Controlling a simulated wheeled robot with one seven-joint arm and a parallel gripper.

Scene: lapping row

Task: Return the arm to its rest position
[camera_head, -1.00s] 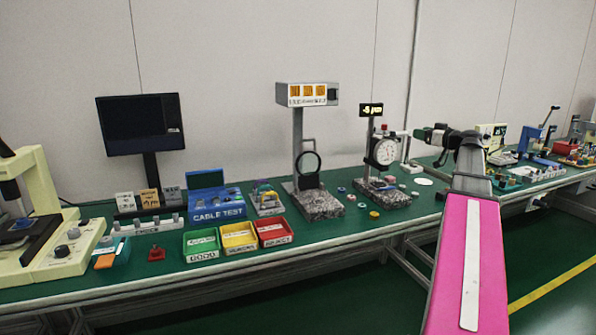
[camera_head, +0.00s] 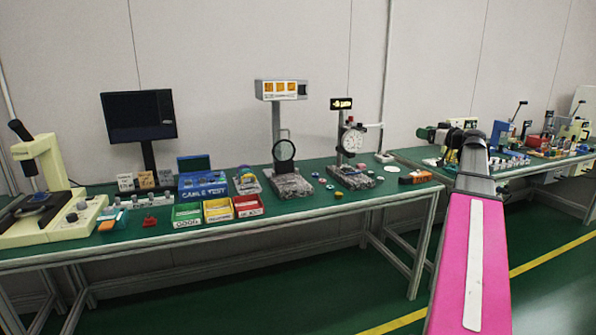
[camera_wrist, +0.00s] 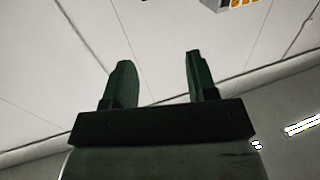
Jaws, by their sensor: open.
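My arm shows at the right of the head view as a pink link with a white strip, pointing away from the camera. My gripper (camera_head: 428,133) is at its far end and points left in front of the wall. In the wrist view my gripper (camera_wrist: 158,82) shows two dark green fingers standing apart, with nothing between them. Behind them are the pale wall panels (camera_wrist: 60,60) and part of a grey display box (camera_wrist: 228,4) at the top edge. The gripper touches nothing that I can see.
A green-topped bench (camera_head: 300,205) holds a microscope (camera_head: 45,180), a monitor (camera_head: 138,116), green, yellow and red bins (camera_head: 217,210) and dial gauges. A second bench (camera_head: 520,165) stands at the right. Green floor (camera_head: 530,235) with a yellow line is clear in front.

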